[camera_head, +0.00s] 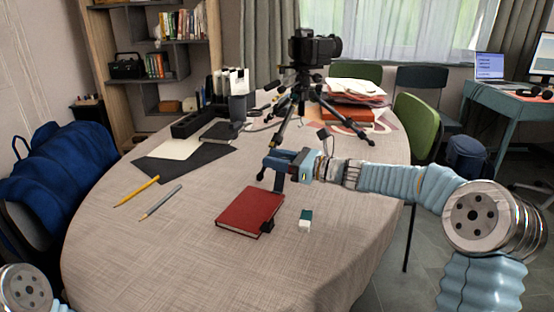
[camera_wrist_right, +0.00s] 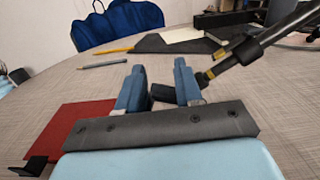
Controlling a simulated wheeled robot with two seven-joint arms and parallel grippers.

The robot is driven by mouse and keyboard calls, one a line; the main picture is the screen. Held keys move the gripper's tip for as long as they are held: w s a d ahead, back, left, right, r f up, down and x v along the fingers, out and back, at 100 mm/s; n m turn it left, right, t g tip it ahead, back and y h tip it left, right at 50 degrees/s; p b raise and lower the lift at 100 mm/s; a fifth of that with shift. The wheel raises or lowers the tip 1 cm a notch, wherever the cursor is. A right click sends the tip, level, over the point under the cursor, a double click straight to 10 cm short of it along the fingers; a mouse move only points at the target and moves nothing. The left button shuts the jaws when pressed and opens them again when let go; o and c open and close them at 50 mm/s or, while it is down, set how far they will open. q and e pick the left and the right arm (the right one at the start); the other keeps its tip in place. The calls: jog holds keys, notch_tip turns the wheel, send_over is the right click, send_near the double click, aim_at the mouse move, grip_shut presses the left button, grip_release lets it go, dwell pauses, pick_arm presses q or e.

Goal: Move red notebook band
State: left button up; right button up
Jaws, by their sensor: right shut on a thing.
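The red notebook (camera_head: 247,212) lies flat near the table's front middle. A dark band or clip (camera_head: 266,228) shows at its right front edge. In the right wrist view the notebook (camera_wrist_right: 72,128) is at the left, with a dark piece (camera_wrist_right: 28,167) at its near corner. My left gripper is out of view.
The tripod (camera_head: 301,88) bears a camera (camera_head: 314,48) behind my right gripper. A teal and white block (camera_head: 305,221) lies right of the notebook. A yellow pencil (camera_head: 137,191) and a grey pen (camera_head: 161,202) lie left.

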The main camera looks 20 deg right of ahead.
jog(key=shift+f, duration=0.25)
jog(key=o, duration=0.6)
jog(key=shift+c, duration=0.2)
jog(key=shift+r, duration=0.1)
jog(key=shift+v, duration=4.8)
jog(key=shift+p+v, duration=0.4)
jog(key=shift+v, duration=2.75)
